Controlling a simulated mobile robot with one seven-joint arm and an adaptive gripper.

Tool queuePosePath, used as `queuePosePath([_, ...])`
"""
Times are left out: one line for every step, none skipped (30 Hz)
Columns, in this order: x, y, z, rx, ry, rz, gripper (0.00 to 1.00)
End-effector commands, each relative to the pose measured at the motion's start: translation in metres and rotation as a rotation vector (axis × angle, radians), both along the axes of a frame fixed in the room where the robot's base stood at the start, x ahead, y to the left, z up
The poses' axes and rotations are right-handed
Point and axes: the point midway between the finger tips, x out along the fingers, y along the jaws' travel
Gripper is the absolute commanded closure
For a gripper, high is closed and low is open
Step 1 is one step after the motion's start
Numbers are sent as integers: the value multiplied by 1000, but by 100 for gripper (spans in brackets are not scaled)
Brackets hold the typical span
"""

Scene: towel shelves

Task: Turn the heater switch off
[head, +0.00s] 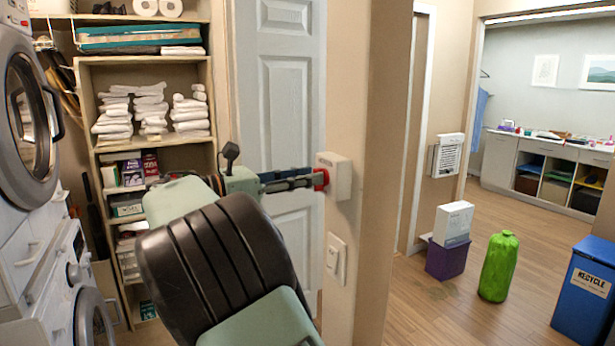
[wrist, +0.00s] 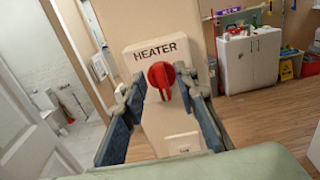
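The heater switch is a white box (head: 340,175) on the narrow wall beside the grey door. In the wrist view the box (wrist: 154,52) is labelled HEATER and carries a red knob (wrist: 161,74). The knob's raised grip looks close to upright, with a slight tilt. My gripper (head: 306,181) reaches the box from the left, its fingertips close to the red knob (head: 321,179). In the wrist view my gripper (wrist: 162,86) is open, with one finger on each side of the knob. I cannot tell whether either fingertip touches it.
A white wall switch (head: 336,259) sits below the heater box. Towel shelves (head: 150,110) and stacked washers (head: 25,110) stand at the left. A green bottle (head: 498,267), a purple bin (head: 447,258) and a blue recycle bin (head: 585,298) stand on the floor at the right.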

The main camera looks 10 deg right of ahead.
Motion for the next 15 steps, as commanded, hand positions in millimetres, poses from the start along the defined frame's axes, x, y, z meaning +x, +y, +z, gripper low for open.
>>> queuePosePath([1, -4, 0, 0, 0, -2, 72])
queuePosePath([1, -5, 0, 0, 0, -2, 72])
queuePosePath([1, -6, 0, 0, 0, -2, 72])
queuePosePath([2, -7, 0, 0, 0, -2, 72])
queuePosePath([2, -7, 0, 0, 0, -2, 72])
queuePosePath([2, -7, 0, 0, 0, -1, 72])
queuePosePath([2, -7, 0, 0, 0, -1, 72])
queuePosePath([2, -7, 0, 0, 0, -1, 72])
queuePosePath([2, -7, 0, 0, 0, -1, 72])
queuePosePath([2, -7, 0, 0, 0, -1, 72])
queuePosePath([2, -7, 0, 0, 0, -1, 72])
queuePosePath([2, -7, 0, 0, 0, -1, 76])
queuePosePath([2, -7, 0, 0, 0, -1, 79])
queuePosePath([2, -7, 0, 0, 0, -1, 82])
queuePosePath([2, -7, 0, 0, 0, -1, 87])
